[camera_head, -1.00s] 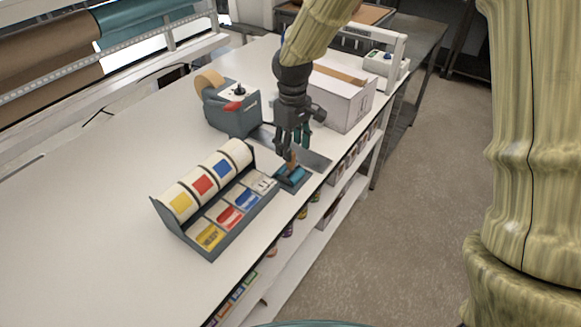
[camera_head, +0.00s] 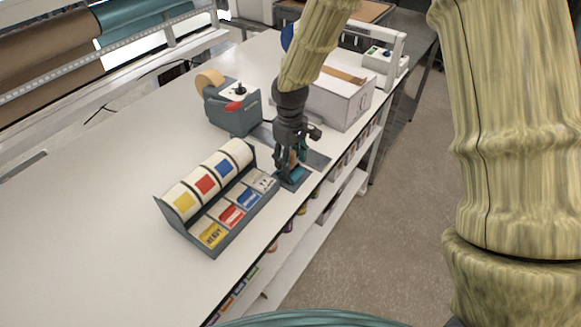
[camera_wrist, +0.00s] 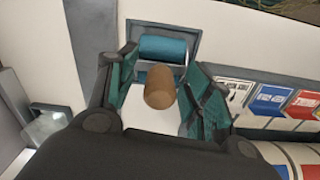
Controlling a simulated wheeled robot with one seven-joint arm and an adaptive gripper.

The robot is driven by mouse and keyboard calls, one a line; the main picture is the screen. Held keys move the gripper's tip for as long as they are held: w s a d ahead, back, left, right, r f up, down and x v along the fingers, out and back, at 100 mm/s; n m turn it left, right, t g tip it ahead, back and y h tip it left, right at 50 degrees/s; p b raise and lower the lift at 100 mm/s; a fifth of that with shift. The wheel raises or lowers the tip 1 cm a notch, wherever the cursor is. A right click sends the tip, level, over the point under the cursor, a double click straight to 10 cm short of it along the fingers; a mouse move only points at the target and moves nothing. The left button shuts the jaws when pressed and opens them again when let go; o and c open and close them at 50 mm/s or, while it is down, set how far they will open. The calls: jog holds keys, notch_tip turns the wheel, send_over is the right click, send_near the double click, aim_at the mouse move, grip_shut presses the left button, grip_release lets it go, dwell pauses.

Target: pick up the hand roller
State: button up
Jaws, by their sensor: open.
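The hand roller shows in the wrist view as a teal cylinder (camera_wrist: 163,49) with a brown handle (camera_wrist: 160,88) pointing toward my gripper. It sits at a grey tray (camera_wrist: 187,25) on the white table. In the head view the roller (camera_head: 292,173) is partly hidden by my gripper (camera_head: 290,160). My gripper (camera_wrist: 155,95) is open, with one teal-padded finger on each side of the handle.
A label dispenser (camera_head: 221,187) with yellow, red and blue rolls stands close to the left of the roller.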

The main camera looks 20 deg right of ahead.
jog(key=shift+c, duration=0.3)
grip_shut()
jog(key=shift+r, duration=0.1)
jog(key=shift+w+r+b, duration=0.1)
jog(key=shift+r+b, duration=0.45)
jog(key=shift+r, duration=0.1)
jog(key=shift+r+b, duration=0.5)
jog(key=shift+r, duration=0.4)
jog(key=s+a+r+b, duration=0.1)
jog(key=s+b, duration=0.4)
jog(key=s, duration=1.1)
jog(key=shift+a+r, duration=0.15)
jog(key=shift+r, duration=0.25)
